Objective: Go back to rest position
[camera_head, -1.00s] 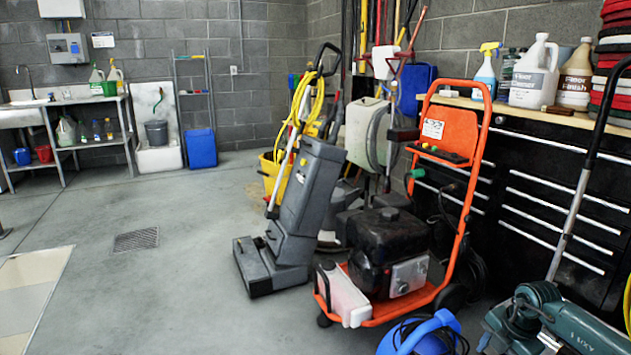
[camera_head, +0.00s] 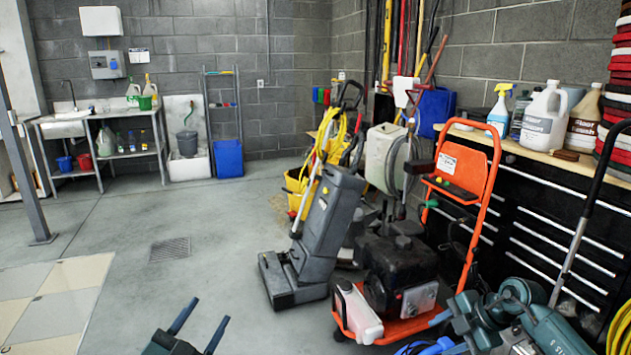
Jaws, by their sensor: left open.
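My left gripper (camera_head: 211,309) shows at the bottom edge of the head view, left of the middle. Its two dark blue-grey fingers are spread apart and point up and to the right. Nothing is between them, and only bare concrete floor lies around them. Most of my left arm is out of the picture. The buffer pads (camera_head: 618,80) form a tall stack of red, black and brown discs on the bench at the right edge, partly cut off.
A grey upright floor machine (camera_head: 320,235) and an orange cart (camera_head: 469,163) with a black engine stand ahead to the right. The wooden bench top (camera_head: 500,143) holds bottles. The floor (camera_head: 215,225) at centre left is clear.

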